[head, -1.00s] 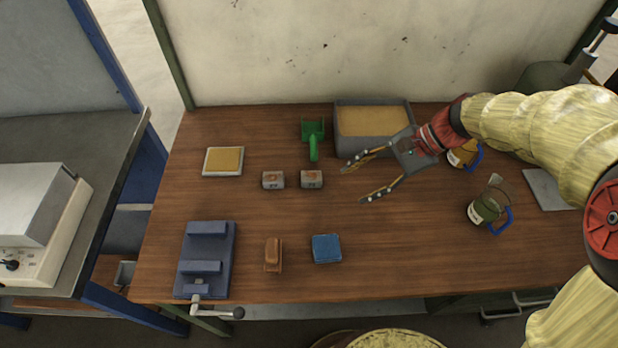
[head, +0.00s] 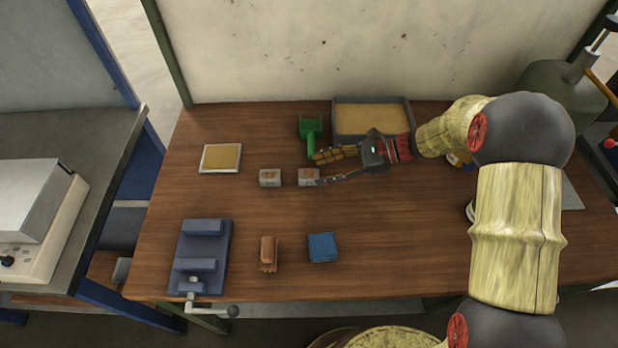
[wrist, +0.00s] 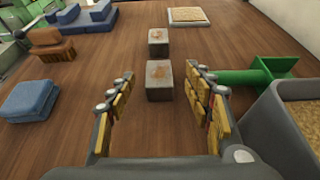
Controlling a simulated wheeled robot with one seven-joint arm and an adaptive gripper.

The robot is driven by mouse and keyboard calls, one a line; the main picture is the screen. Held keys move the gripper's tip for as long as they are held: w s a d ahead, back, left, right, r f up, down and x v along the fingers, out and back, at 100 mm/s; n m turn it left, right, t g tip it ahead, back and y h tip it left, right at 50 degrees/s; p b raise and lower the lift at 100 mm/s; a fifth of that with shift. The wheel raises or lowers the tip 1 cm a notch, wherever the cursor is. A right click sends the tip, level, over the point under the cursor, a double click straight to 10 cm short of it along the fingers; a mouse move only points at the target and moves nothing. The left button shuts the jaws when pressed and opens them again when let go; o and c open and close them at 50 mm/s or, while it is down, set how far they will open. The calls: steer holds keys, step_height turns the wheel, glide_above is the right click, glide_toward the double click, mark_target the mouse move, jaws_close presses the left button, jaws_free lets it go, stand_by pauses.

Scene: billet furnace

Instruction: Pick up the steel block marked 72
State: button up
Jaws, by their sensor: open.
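Two small grey steel blocks with rusty orange tops sit side by side on the wooden table. The right block (head: 309,177) is nearest my gripper, and the left block (head: 270,177) stands a little apart from it. The marks on them are too small to read, so I cannot tell which is 72. My gripper (head: 317,168) is open and low over the table, its fingertips at the right block. In the wrist view the nearer block (wrist: 159,80) lies ahead between the open fingers (wrist: 160,86), and the farther block (wrist: 158,42) is beyond it in line.
A green scoop (head: 310,130) and a grey sand box (head: 372,101) stand close behind my gripper. A framed tan pad (head: 221,158) lies at the back left. A blue vise (head: 203,257), a brown brush (head: 268,253) and a blue cloth (head: 323,247) lie at the front.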

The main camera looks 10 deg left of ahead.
mark_target(309, 173)
steer(key=b+x, duration=0.1)
steer(key=x, duration=0.3)
steer(key=shift+s+f, duration=0.1)
steer(key=shift+c, duration=1.4)
jaws_close()
